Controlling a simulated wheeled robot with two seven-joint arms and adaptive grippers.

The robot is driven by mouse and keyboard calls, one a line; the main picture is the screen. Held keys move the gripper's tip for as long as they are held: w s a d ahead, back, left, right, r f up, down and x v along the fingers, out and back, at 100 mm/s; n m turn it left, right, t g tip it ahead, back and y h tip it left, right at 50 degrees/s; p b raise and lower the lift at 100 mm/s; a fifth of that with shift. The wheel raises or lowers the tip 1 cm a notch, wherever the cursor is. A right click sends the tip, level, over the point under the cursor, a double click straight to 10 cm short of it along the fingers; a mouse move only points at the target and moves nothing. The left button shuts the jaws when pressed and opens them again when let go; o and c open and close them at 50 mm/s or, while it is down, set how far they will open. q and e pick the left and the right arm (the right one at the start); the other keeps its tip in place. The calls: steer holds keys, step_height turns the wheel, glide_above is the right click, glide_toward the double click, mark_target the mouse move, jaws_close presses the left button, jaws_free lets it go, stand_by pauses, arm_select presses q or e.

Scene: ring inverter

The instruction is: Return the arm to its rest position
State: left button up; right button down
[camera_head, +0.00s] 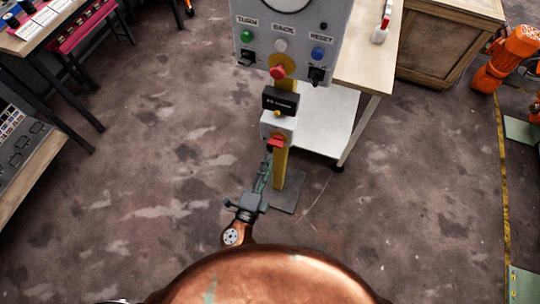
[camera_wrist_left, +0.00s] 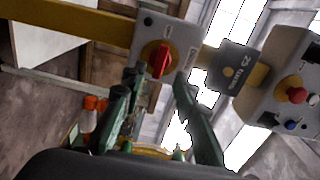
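My left gripper (camera_head: 264,177) reaches up from the bottom centre, close below a small grey box (camera_head: 276,124) with a red rotary knob (camera_head: 276,141) on a yellow post (camera_head: 281,165). In the left wrist view, the two green-grey fingers of my left gripper (camera_wrist_left: 156,88) stand apart with nothing held between them. The red knob (camera_wrist_left: 158,58) shows just beyond and between the fingertips; whether they touch it is unclear. My right gripper is not in view.
Above the box are a black labelled block (camera_head: 280,101) and a control panel (camera_head: 290,42) with green, white, blue and red buttons. A white-shelved table (camera_head: 365,62) stands behind on the right. Workbenches line the left; an orange robot (camera_head: 508,57) is far right. Floor (camera_head: 130,170) is clear on both sides.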

arm_select(q)
steer(key=shift+s+a, duration=0.15)
steer(key=shift+s, duration=0.15)
stand_by(0.4)
